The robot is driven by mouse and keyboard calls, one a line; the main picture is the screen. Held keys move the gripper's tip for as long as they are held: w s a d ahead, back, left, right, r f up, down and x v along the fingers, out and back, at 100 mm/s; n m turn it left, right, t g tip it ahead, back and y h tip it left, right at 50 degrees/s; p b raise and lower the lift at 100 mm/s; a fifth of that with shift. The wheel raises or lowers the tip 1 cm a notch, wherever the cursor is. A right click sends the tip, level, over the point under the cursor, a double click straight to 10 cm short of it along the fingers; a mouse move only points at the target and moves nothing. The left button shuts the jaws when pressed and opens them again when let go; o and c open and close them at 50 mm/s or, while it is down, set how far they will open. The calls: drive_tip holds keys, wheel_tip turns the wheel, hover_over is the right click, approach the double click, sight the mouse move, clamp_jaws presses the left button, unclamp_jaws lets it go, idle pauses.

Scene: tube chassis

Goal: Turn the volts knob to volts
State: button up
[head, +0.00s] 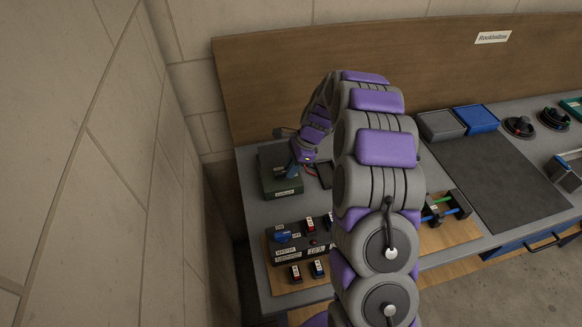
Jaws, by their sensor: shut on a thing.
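A dark green box (268,181) with a small white label on its front edge stands at the back left of the workbench. My gripper (294,171) reaches down onto the top of this box. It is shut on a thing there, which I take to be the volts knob. The fingers and my arm hide the knob, so its pointing direction cannot be told. The lettering on the box is too small to read.
A dark switch panel (288,254) with a blue knob and several small switches lies in front of the box. My arm hides the bench's middle. Rightward are blue (476,118) and grey (440,125) bins and a dark mat (500,165). A wall stands close on the left.

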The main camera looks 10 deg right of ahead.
drive_tip(key=shift+a, duration=0.85)
clamp_jaws()
drive_tip(key=shift+w+r+n+p, duration=0.1)
drive_tip(key=shift+n+p, duration=0.2)
drive_tip(key=shift+w+d+r+n+g+p, duration=0.1)
drive_tip(key=shift+n+g+p, duration=0.2)
drive_tip(key=shift+n+p, duration=0.25)
drive_tip(key=shift+w+n+g+p, duration=0.2)
drive_tip(key=shift+n+g+p, duration=0.3)
drive_tip(key=shift+n+p, duration=0.6)
drive_tip(key=n, duration=0.1)
drive_tip(key=n+g+h+p, duration=0.1)
drive_tip(key=n, duration=0.1)
drive_tip(key=n+p, duration=0.1)
drive_tip(key=shift+w+a+n, duration=0.25)
drive_tip(key=shift+w+n, duration=0.1)
drive_tip(key=n, duration=0.1)
drive_tip(key=n+g+h+p, duration=0.1)
drive_tip(key=n, duration=0.2)
drive_tip(key=shift+w+a+n+h, duration=0.15)
drive_tip(key=shift+a+n+h, duration=0.15)
drive_tip(key=shift+h, duration=0.1)
drive_tip(key=n, duration=0.1)
drive_tip(key=n+h+p, duration=0.1)
drive_tip(key=n, duration=0.2)
drive_tip(key=shift+w+a+n+g+h+p, duration=0.15)
drive_tip(key=shift+a+n+g+h+p, duration=0.15)
drive_tip(key=shift+a+g+h+p, duration=0.1)
